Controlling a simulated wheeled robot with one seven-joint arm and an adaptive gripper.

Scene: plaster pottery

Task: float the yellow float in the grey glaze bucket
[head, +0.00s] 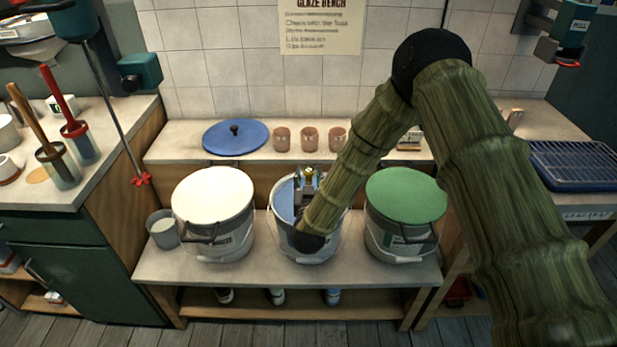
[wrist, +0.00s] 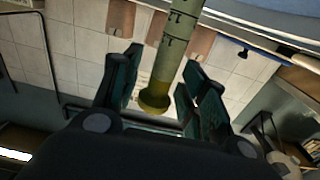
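The middle bucket (head: 318,247) stands open on the low bench, pale blue-grey inside; I take it as the grey glaze bucket. My gripper (head: 306,187) is at its mouth, partly hidden by my arm. A small yellow top of the float (head: 309,173) shows there. In the wrist view the yellow float (wrist: 178,45) has a marked stem and a round end, and stands between the fingers of my gripper (wrist: 160,85). The fingers are apart, with a gap visible beside the stem. The float's far end and its contact with the glaze are hidden.
A white-topped bucket (head: 212,196) stands left and a green-topped bucket (head: 405,197) right of the middle one. A grey cup (head: 162,230) is at far left. Behind, a blue lid (head: 235,138) and pink cups (head: 309,139) sit on the raised ledge.

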